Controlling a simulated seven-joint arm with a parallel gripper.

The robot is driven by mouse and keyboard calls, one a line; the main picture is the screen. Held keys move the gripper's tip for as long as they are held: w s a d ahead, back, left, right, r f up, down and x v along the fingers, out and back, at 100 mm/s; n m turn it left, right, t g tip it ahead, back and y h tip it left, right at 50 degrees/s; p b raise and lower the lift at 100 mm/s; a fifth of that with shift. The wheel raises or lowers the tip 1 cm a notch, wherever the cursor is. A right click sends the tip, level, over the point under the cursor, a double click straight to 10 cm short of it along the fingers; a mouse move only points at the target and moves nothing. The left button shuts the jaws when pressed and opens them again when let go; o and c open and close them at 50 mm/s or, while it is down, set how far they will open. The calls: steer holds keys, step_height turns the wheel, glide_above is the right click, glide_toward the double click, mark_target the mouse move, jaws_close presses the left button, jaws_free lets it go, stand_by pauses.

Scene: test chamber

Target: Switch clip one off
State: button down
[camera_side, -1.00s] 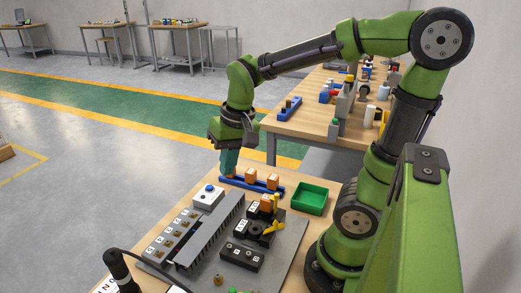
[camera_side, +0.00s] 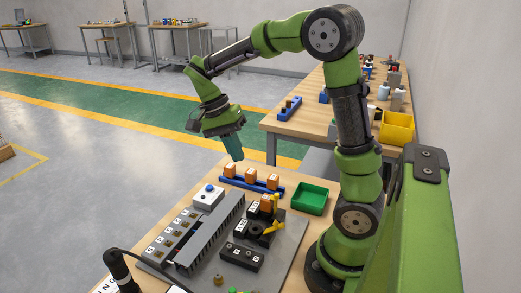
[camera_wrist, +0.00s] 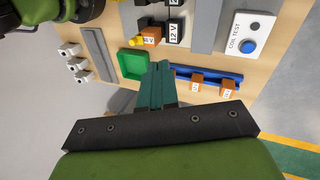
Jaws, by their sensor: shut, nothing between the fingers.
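Three orange blocks stand in a row on a blue rail (camera_side: 264,189): left (camera_side: 230,170), middle (camera_side: 251,174) and right (camera_side: 273,181). Two show clearly in the wrist view, one (camera_wrist: 197,83) beside another (camera_wrist: 228,84), with small white labels too small to read. The third is partly behind my fingers there. I cannot tell which thing is clip one. My gripper (camera_side: 237,158) is shut and empty, above and behind the left part of the rail, apart from the blocks. In the wrist view my closed teal fingers (camera_wrist: 158,67) point at the bench.
A white box with a blue button (camera_side: 208,196) sits left of the rail. A green tray (camera_side: 310,198) is to the right. A grey board carries a slotted grey duct (camera_side: 211,230), black modules (camera_side: 242,256) and another orange block (camera_side: 266,203) with a yellow part.

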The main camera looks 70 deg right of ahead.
mark_target(275, 196)
steer(key=shift+f, duration=0.1)
steer(key=x, duration=1)
steer(key=shift+s+f, duration=0.1)
steer(key=shift+s, duration=0.05)
steer(key=shift+s+d, duration=0.15)
steer(key=shift+s, duration=0.45)
steer(key=shift+s+d, duration=0.15)
steer(key=shift+s, duration=1.05)
steer(key=shift+s+r, duration=0.25)
steer(key=shift+s, duration=0.15)
steer(key=shift+s+r, duration=0.1)
steer(key=shift+s, duration=0.85)
steer(key=s, duration=0.3)
steer(key=shift+s+f, duration=0.15)
steer(key=shift+f, duration=0.15)
